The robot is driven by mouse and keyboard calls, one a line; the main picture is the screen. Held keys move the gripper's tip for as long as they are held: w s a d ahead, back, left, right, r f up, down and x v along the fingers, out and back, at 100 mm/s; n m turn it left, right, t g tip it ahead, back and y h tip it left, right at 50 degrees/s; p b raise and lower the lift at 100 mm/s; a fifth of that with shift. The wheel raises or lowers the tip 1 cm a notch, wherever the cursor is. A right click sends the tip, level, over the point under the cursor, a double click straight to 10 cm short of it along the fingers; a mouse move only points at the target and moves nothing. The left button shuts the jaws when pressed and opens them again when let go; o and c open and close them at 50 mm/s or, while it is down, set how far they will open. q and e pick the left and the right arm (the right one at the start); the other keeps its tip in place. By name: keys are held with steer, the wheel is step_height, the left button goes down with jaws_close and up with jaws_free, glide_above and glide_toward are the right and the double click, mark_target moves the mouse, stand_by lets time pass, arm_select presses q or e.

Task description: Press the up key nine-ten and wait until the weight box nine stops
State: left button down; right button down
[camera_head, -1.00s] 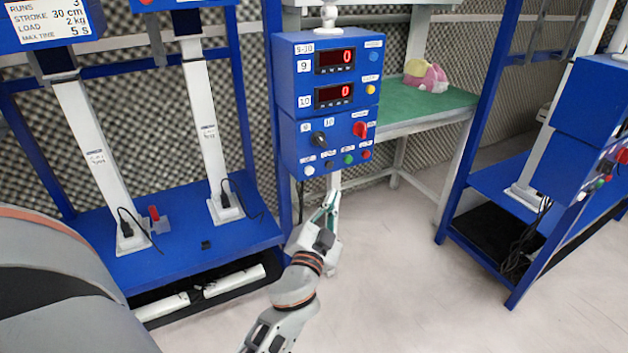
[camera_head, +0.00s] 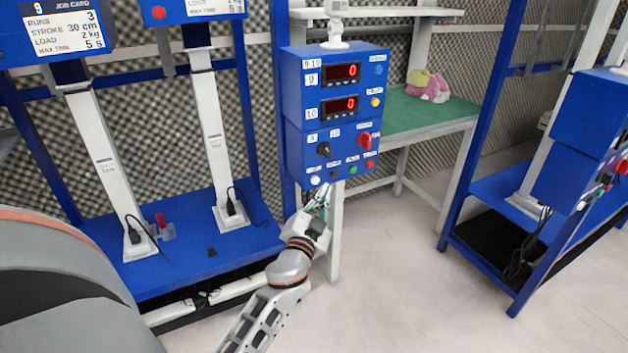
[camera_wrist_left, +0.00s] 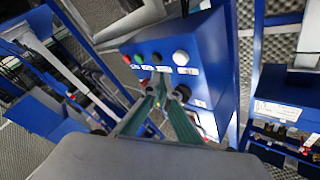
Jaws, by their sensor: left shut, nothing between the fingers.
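The blue control box (camera_head: 290,100) marked 9-10 has two red displays, 9 (camera_head: 340,73) and 10 (camera_head: 339,106), both reading 0. Along its bottom is a row of buttons: white (camera_head: 315,180), black (camera_head: 333,175), green (camera_head: 352,169) and red (camera_head: 369,164). Their labels are too small to read, so I cannot tell which is the up key. My left gripper (camera_head: 320,194) is shut and empty, just below the white button. In the left wrist view its fingers (camera_wrist_left: 170,90) point at the box near the black (camera_wrist_left: 156,57) and white (camera_wrist_left: 180,57) buttons; contact is unclear. I cannot identify weight box nine.
A blue stand (camera_head: 190,235) with two white columns is at left, under a job card for 9 (camera_head: 68,28). A green-topped bench (camera_head: 415,112) with a pink and yellow item stands behind. Another blue stand (camera_head: 480,215) is at right. The floor between is clear.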

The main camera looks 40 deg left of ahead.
mark_target(315, 180)
arm_select(q)
steer(key=shift+w+a, duration=0.2)
steer(key=shift+a, duration=0.3)
steer(key=shift+w+a, duration=0.2)
steer(key=shift+a, duration=0.25)
stand_by(0.7)
steer(key=shift+a, duration=0.15)
steer(key=shift+w+a, duration=0.15)
steer(key=shift+a, duration=0.15)
